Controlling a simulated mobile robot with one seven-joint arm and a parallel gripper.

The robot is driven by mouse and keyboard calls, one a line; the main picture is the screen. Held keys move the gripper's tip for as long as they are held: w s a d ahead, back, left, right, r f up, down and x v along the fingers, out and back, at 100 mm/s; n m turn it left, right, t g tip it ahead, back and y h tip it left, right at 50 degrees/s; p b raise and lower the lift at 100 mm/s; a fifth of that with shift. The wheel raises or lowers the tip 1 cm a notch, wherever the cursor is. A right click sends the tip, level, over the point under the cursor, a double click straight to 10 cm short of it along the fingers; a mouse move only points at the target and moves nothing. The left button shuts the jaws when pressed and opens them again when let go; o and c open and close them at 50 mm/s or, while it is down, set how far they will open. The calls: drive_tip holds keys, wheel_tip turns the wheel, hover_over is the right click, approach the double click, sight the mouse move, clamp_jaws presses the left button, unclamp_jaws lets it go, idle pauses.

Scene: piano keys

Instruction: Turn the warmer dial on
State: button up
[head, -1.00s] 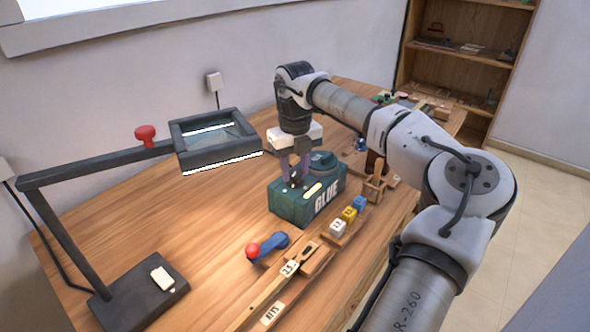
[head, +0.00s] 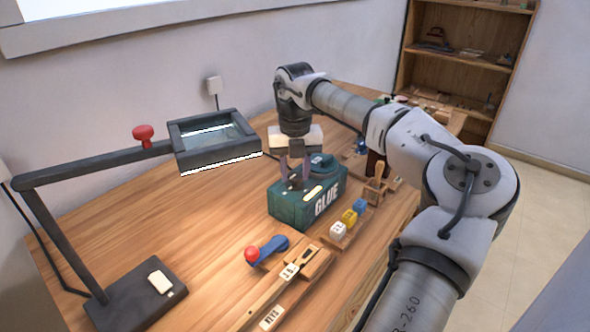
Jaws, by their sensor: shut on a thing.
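The green glue warmer (head: 290,208), a box marked "GLUE", stands on the wooden bench. A round dark teal lid or pot (head: 322,161) sits on its top at the back right. A small light yellow strip (head: 313,193) shows on top near the front edge. My gripper (head: 295,182) points straight down over the left part of the warmer's top. Its two purple-grey fingers are shut on the small dark dial (head: 295,184), which is mostly hidden between them. The dial's mark cannot be made out.
A lamp with a framed head (head: 215,138) and red knob stands at the left. In front of the warmer are a red-and-blue tool (head: 268,250), lettered key strips (head: 290,271) and several coloured blocks (head: 349,217). The bench's left middle is clear.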

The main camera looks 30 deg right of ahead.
sight(295, 175)
drive_tip(key=o, duration=1)
drive_tip(key=shift+r, duration=0.1)
wheel_tip(295, 175, up, 14)
idle(0.4)
